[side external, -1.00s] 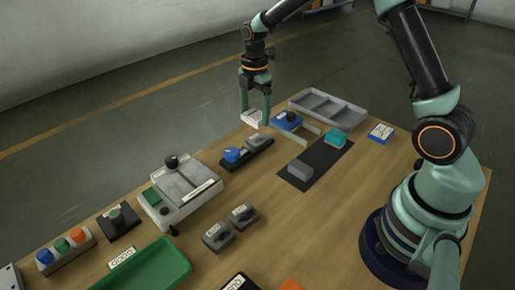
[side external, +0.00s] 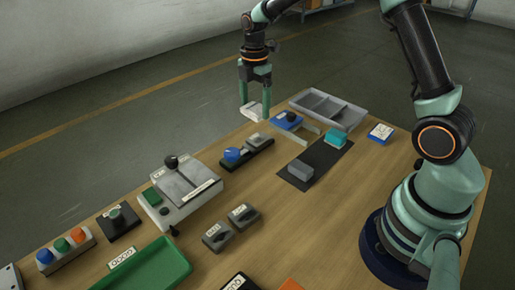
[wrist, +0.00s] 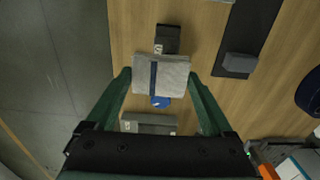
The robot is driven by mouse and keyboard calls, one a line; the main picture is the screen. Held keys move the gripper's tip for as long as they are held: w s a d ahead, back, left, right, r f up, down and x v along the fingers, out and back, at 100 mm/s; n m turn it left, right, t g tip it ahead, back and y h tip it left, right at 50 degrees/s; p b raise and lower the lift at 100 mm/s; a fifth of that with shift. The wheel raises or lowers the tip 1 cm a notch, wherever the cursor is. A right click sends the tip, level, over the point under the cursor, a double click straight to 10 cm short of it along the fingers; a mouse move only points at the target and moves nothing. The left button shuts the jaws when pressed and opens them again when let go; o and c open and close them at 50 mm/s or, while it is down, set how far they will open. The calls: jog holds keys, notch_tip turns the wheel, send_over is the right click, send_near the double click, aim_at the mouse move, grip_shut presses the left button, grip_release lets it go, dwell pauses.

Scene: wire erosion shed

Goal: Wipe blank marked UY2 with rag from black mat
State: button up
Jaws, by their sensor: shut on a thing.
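My gripper (side external: 255,109) is shut on a pale grey rag (wrist: 174,76), which has a dark blue stripe in the wrist view. In the wrist view the rag hides the middle of that clamp. Two dark grey labelled blocks (side external: 217,236) (side external: 243,214) lie on the table. I cannot read which block is marked UY2. The black mat (side external: 318,157) carries a grey block (side external: 300,171) and a teal block (side external: 336,138).
A grey divided tray (side external: 327,108) stands at the back. A blue labelled item (side external: 287,121) lies near it, and a blue-white labelled box (side external: 380,133) lies to the right. A machine with a black knob (side external: 180,190) and a green tray (side external: 145,268) fill the left.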

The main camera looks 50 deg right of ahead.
aim_at(255, 137)
jog(key=shift+f, duration=3.45)
jog(key=shift+s+f, duration=0.5)
jog(key=shift+s, duration=0.05)
jog(key=shift+c, duration=0.6)
jog(key=shift+s, duration=1.55)
jog(key=w, duration=0.4)
jog(key=shift+w+r, duration=0.2)
jog(key=shift+r, duration=0.9)
jog(key=shift+s+r, duration=0.1)
jog(key=shift+r, duration=2.85)
